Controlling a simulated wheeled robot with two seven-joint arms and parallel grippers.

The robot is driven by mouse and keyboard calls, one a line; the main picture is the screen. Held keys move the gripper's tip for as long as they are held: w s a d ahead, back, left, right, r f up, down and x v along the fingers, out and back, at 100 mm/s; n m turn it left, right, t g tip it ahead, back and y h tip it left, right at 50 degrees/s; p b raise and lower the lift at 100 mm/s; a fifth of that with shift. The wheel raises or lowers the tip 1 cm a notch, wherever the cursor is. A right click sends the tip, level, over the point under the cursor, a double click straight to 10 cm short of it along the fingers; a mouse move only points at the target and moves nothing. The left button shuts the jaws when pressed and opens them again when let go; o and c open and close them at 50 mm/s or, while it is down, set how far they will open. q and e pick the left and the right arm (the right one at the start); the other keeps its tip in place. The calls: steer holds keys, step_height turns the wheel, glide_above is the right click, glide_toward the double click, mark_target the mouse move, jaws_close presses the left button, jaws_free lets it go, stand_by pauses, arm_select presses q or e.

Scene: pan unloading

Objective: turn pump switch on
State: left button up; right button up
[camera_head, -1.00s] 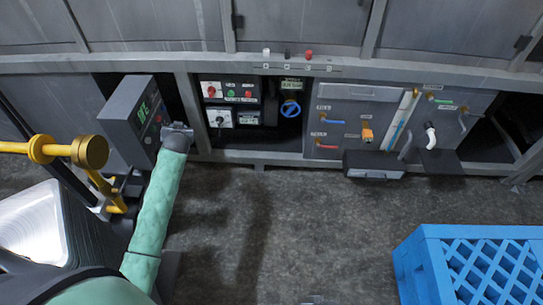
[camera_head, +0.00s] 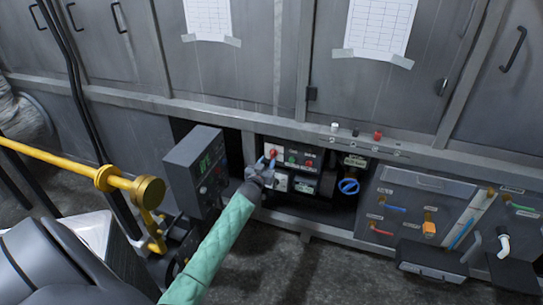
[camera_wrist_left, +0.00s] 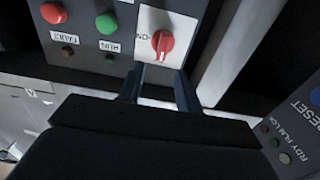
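The pump switch looks to be a red rotary knob on a white plate marked ON; it shows upside down in the left wrist view (camera_wrist_left: 162,42). In the head view the knob (camera_head: 271,153) is small, at the upper left of a dark control panel (camera_head: 301,172). My left gripper (camera_head: 267,161) is right in front of the panel. In the left wrist view its two fingers (camera_wrist_left: 158,78) are apart, with the knob just beyond the gap between their tips. I see nothing held, and cannot tell any contact. My right gripper is not in view.
Green (camera_wrist_left: 107,23) and red (camera_wrist_left: 53,12) buttons sit beside the knob. A blue valve wheel (camera_head: 348,186) is right of the panel. A yellow pipe (camera_head: 75,165) crosses at left.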

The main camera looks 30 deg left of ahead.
mark_target(271, 154)
arm_select(q)
steer(key=shift+x, duration=2.65)
jaws_close()
